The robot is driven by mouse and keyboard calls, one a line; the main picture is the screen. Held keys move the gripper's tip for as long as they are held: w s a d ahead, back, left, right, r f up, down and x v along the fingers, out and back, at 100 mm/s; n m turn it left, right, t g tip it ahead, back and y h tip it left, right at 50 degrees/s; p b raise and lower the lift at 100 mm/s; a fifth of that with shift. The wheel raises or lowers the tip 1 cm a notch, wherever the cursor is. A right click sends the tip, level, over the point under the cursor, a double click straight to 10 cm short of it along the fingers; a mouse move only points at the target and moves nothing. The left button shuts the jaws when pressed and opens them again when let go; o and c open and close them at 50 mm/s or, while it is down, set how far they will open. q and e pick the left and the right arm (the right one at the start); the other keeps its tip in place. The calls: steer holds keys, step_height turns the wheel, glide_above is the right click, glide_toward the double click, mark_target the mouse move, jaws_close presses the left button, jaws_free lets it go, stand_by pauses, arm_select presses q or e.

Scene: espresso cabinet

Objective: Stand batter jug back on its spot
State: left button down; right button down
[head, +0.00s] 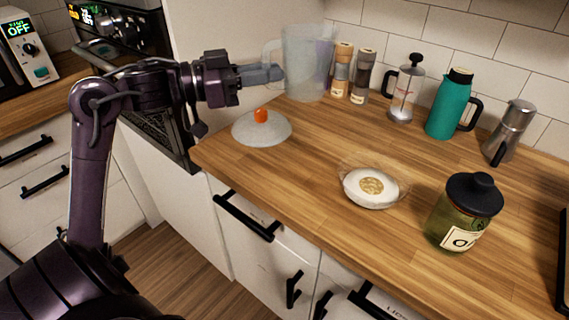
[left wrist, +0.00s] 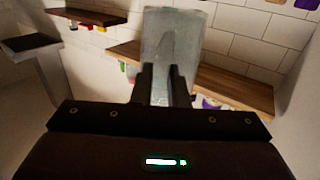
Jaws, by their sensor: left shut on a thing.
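The batter jug (head: 307,62) is a tall clear jug, upright at the back left of the wooden counter by the white wall panel. My left gripper (head: 276,74) comes in from the left and is shut on the jug's handle side. In the left wrist view the jug (left wrist: 172,40) rises beyond the two close-set fingers (left wrist: 167,85), which partly cover its lower part. The jug's base is at or just above the counter; I cannot tell if it touches. My right gripper is not in view.
A glass lid with an orange knob (head: 262,128) lies at the front left. Two grinders (head: 351,75), a French press (head: 406,92), a teal carafe (head: 451,105) and a moka pot (head: 510,132) line the back. A bowl (head: 371,187) and a labelled jar (head: 463,212) stand forward.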

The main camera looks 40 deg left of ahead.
arm_select(q)
step_height(320, 180, down, 20)
steer(key=shift+a+r+b, duration=0.15)
steer(key=shift+r+b, duration=0.05)
steer(key=shift+b, duration=0.55)
steer(key=c, duration=1.4)
jaws_free()
steer(key=shift+f, duration=0.1)
steer(key=shift+c, duration=0.2)
